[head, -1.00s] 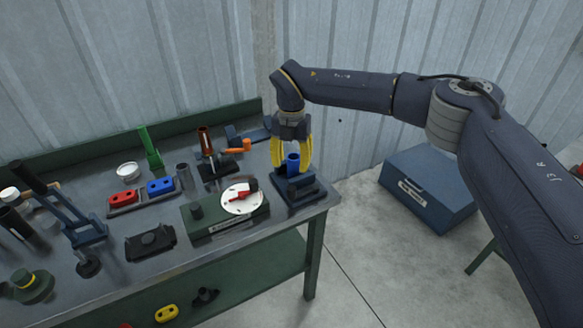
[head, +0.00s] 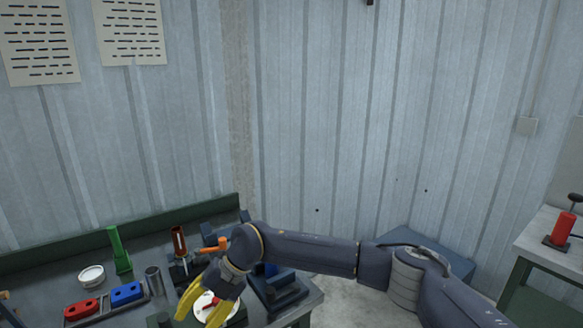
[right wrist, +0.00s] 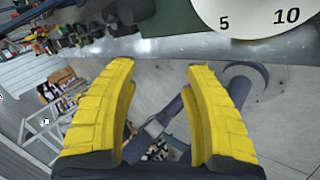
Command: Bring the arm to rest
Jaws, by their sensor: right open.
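My right arm comes in from the lower right in the head view. Its yellow-fingered right gripper (head: 206,299) hangs over the workbench (head: 310,296) near its front edge, close to the white dial (head: 203,304). In the right wrist view the two yellow fingers (right wrist: 160,105) stand apart with nothing between them. The dial face (right wrist: 262,14), marked 5 and 10, shows at the top right of that view. The blue tube (head: 270,268) in its dark holder (head: 281,287) stands behind and right of the gripper, partly hidden by my arm. My left gripper is not in view.
On the bench are a red block (head: 81,309), a blue block (head: 127,293), a grey tube (head: 154,280), a white round dish (head: 91,275), a green upright (head: 119,249) and an orange-handled tool (head: 213,245). A blue box (head: 430,254) stands on the floor. A second table is at right.

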